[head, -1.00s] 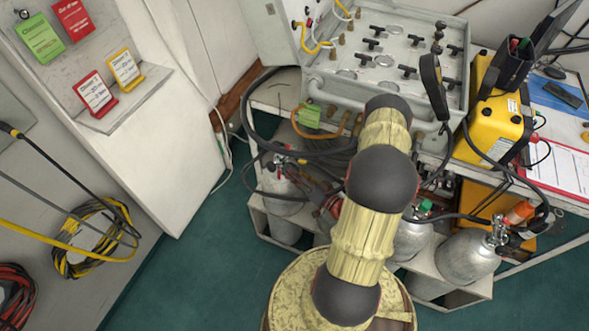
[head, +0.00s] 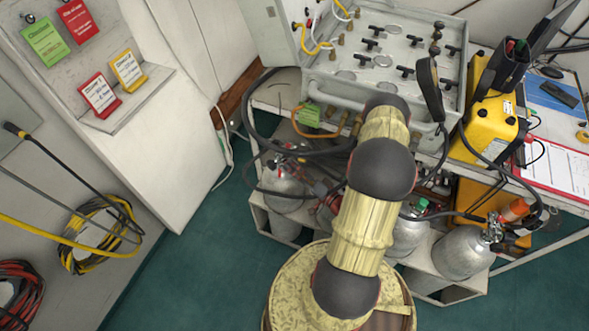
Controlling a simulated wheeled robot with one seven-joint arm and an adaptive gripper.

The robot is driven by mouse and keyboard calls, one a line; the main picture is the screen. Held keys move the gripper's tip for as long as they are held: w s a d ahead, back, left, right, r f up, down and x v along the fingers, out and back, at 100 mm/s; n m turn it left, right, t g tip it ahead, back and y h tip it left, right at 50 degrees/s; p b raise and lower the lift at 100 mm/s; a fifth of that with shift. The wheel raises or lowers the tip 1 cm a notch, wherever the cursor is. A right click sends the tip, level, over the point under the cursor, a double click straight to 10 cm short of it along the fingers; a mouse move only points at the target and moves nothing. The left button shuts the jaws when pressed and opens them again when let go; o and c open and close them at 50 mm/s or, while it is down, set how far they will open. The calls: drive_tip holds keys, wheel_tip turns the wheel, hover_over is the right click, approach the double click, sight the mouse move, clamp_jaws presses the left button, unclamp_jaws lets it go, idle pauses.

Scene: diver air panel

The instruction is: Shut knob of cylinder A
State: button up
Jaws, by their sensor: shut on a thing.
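Several grey cylinders stand in a low white rack under the panel bench. The left cylinder (head: 283,187) has a valve with red parts (head: 279,160) and black hoses around it. A cylinder right of my arm (head: 409,235) has a green knob (head: 421,206) and is partly covered by the arm. The far right cylinder (head: 462,254) has an orange knob (head: 515,210). Red parts also show just left of my arm. I cannot read which cylinder is A. My arm reaches over the rack towards the bench. My gripper is hidden behind the arm, so its contact does not show.
The grey valve panel (head: 390,45) sits on the bench above the cylinders. A yellow case (head: 488,125) and a clipboard (head: 560,168) are at right. Black hoses loop around the rack. Coiled cables (head: 95,235) hang at left. Green floor (head: 195,260) is clear at lower left.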

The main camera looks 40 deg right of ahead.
idle(0.3)
drive_tip(key=o, duration=1.1)
drive_tip(key=shift+o, duration=0.3)
drive_tip(key=s, duration=1.2)
drive_tip(key=shift+d+r, duration=0.15)
